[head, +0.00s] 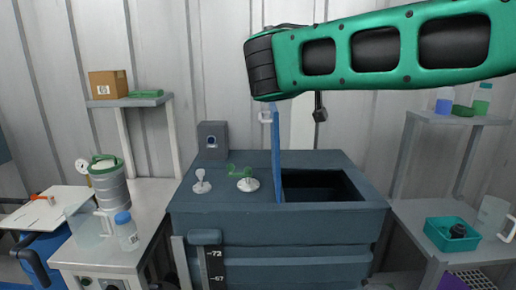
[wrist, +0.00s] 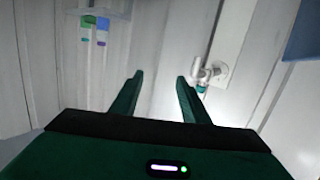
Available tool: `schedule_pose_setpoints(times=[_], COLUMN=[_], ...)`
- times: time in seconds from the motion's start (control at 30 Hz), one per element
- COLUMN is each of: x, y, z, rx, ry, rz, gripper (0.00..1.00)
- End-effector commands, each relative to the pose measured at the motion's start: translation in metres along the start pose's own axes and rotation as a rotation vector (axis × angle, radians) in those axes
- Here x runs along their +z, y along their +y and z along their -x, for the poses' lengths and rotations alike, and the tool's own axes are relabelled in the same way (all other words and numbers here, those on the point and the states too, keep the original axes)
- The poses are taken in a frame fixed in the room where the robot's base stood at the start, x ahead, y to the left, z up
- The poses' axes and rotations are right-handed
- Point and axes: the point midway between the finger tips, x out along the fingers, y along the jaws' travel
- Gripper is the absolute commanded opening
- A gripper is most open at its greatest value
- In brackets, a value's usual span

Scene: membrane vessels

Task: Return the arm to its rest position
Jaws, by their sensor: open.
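My green arm (head: 390,50) stretches across the upper right of the head view, raised above the dark blue-grey chest unit. I cannot make out my gripper's fingers in the head view. In the wrist view my gripper (wrist: 159,76) shows two dark green fingers standing apart with nothing between them. Behind them is a pale wall or panel. A white fitting with a teal end (wrist: 208,76) is just right of the right finger; I cannot tell how far behind it lies.
The chest unit (head: 270,228) has an open well at right and a raised blue lid (head: 277,155). A steel bench (head: 150,215) with a vessel (head: 108,185) and bottle (head: 126,232) is left. At right, a shelf (head: 430,118) stands above a teal tray (head: 436,238).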

Motion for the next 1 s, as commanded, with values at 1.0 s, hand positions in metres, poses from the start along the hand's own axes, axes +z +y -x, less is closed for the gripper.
schedule_pose_setpoints(times=[1.0], x=[0.359], y=[0.358], z=[0.088], rx=[0.009], ry=[-1.234], rz=[0.053], gripper=[0.42])
